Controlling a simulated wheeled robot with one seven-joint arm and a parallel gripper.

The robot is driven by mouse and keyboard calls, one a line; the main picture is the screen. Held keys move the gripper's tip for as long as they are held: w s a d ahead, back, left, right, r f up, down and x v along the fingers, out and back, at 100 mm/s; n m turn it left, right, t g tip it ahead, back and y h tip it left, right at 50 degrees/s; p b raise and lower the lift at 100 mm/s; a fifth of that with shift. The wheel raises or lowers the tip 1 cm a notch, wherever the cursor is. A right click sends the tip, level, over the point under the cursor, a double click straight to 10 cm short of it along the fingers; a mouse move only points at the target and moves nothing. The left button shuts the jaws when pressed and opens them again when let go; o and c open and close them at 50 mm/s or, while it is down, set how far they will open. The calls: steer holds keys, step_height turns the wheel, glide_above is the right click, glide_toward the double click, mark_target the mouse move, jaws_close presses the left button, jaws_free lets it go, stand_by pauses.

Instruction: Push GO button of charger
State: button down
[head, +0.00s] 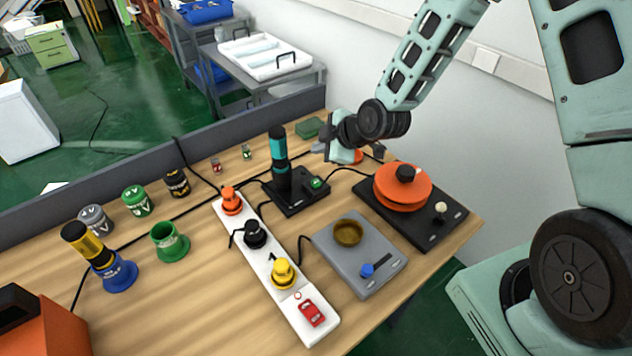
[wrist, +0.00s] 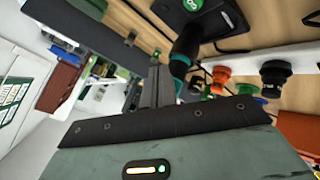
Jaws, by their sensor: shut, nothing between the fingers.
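The charger is a black base (head: 292,203) near the back of the table. A teal-and-black cylinder (head: 279,160) stands upright in it. Its round green button (head: 316,183) is on the right part of the base. In the wrist view the green button (wrist: 193,5) is at the top edge, with lettering on it, and the teal-and-black cylinder (wrist: 184,50) is just below. My gripper (head: 312,136) is above and slightly behind the charger, to the right of the cylinder, apart from the button. In the wrist view its fingers (wrist: 158,78) are together and empty.
An orange disc machine (head: 403,190) is right of the charger. A grey device (head: 370,262) with a brown bowl is in front. A white strip (head: 258,262) holds orange, black and yellow plugs and a red switch. Several coloured pots stand left. A low grey partition (head: 140,165) runs behind.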

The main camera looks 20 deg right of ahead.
mark_target(320, 184)
steer(key=shift+f+b, duration=3.05)
steer(key=shift+f, duration=1.2)
steer(key=shift+f, duration=0.1)
steer(key=shift+f+b, duration=0.35)
steer(key=shift+b, duration=0.15)
steer(key=shift+f+b, duration=0.4)
steer(key=shift+b, duration=0.05)
steer(key=shift+r, duration=0.1)
steer(key=shift+r+p, duration=0.55)
steer(key=shift+r, duration=0.2)
steer(key=shift+r+p, duration=1.65)
steer(key=shift+r, duration=0.95)
